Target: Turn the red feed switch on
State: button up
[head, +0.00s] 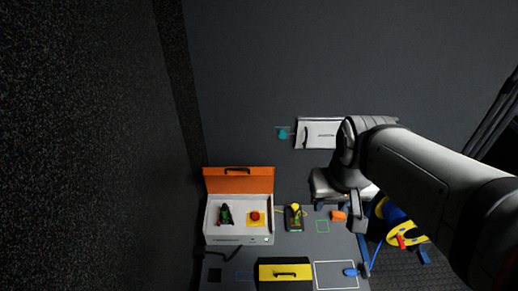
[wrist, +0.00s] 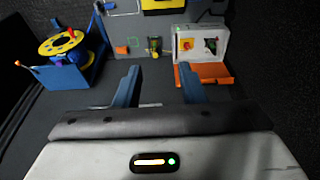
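A white box (head: 239,238) with an open orange lid (head: 239,180) stands left of my arm in the head view. On its panel are a dark switch-like piece (head: 225,214) with green and red parts and a red round button on a yellow plate (head: 255,218). I cannot tell for certain which is the red feed switch, or its position. In the wrist view the box (wrist: 221,37) is beyond the fingers, right of centre, with the dark piece (wrist: 212,46) and red button (wrist: 187,44). My gripper (wrist: 158,80) is open and empty, apart from the box.
A yellow handheld device (head: 295,218) stands right of the box. An orange block (head: 339,216) and a blue-yellow reel (head: 396,217) are farther right. A yellow case (head: 285,273) with a black handle is at the near edge. A white panel (head: 318,133) and teal knob (head: 283,134) are at the back.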

jog(key=shift+o, duration=1)
jog(key=shift+w+d+f, duration=0.1)
jog(key=shift+w+d, duration=0.05)
jog(key=shift+w, duration=0.05)
jog(key=o, duration=0.3)
jog(key=w+b, duration=0.1)
jog(key=w+a+f+b, duration=0.1)
jog(key=w, duration=0.1)
jog(key=shift+w+a+f+n+b, duration=0.1)
jog(key=shift+a+f+n+b, duration=0.2)
jog(key=shift+f+b, duration=0.1)
jog(key=shift+o, duration=0.2)
jog(key=w+a+f+n+b, duration=0.2)
jog(key=w+f+b, duration=0.6)
jog(key=w, duration=0.6)
jog(key=shift+w+f+n+g, duration=0.2)
jog(key=shift+f+n+g, duration=0.2)
jog(key=n+g+b, duration=0.2)
jog(key=n+b, duration=0.6)
jog(key=b, duration=1.3)
send_over(256, 216)
notch_tip(256, 216, down, 54)
jog(key=shift+w+a+f, duration=0.1)
jog(key=shift+f, duration=0.15)
notch_tip(256, 216, down, 8)
jog(key=b, duration=0.2)
jog(key=shift+r+b, duration=0.15)
jog(key=shift+b, duration=0.25)
jog(key=shift+c, duration=0.2)
